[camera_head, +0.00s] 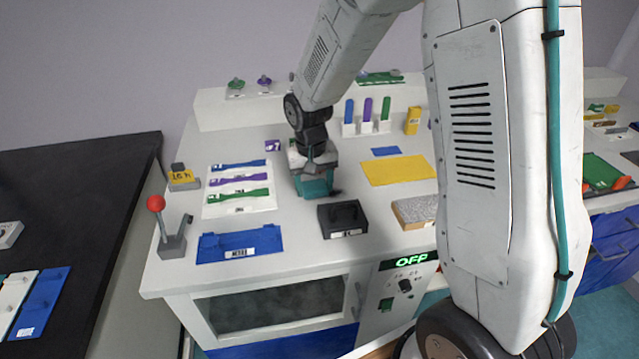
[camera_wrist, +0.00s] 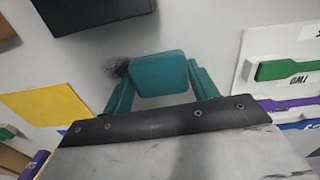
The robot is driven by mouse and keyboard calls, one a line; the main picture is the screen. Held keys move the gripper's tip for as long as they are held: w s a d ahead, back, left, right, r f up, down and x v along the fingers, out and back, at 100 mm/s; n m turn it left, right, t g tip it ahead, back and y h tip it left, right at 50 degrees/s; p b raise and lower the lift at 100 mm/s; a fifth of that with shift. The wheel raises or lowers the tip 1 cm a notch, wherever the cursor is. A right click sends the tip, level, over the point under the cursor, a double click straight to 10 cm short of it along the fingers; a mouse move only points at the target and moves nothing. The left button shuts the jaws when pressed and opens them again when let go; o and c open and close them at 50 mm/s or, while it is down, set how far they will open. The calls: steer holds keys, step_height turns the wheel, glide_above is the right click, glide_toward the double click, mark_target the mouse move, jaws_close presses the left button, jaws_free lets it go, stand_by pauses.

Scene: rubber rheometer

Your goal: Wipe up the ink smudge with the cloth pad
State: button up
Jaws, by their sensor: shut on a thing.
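A teal cloth pad (camera_wrist: 160,74) sits between the two teal fingers of my gripper (camera_wrist: 162,86) in the wrist view, and the gripper is shut on it. The ink smudge (camera_wrist: 119,68) is a dark grey, blurry patch on the white worktop, beside the pad's left edge in the wrist view. The pad may cover part of it. In the head view my gripper (camera_head: 314,184) is low over the worktop, and a bit of the smudge (camera_head: 337,192) shows just to its right. I cannot tell whether the pad touches the surface.
A black box with a handle (camera_head: 343,219) stands close in front of my gripper. A white board with coloured strips (camera_head: 240,204) lies to the left, a blue tray (camera_head: 240,246) at front left. A yellow sheet (camera_head: 398,170) lies right. A red-knobbed lever (camera_head: 173,244) stands at the left edge.

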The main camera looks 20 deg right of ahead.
mark_target(316, 185)
steer(key=shift+w+r, duration=0.1)
steer(key=shift+r, duration=0.7)
steer(key=shift+d+r, duration=0.1)
steer(key=shift+r, duration=2.9)
steer(key=shift+d, duration=0.1)
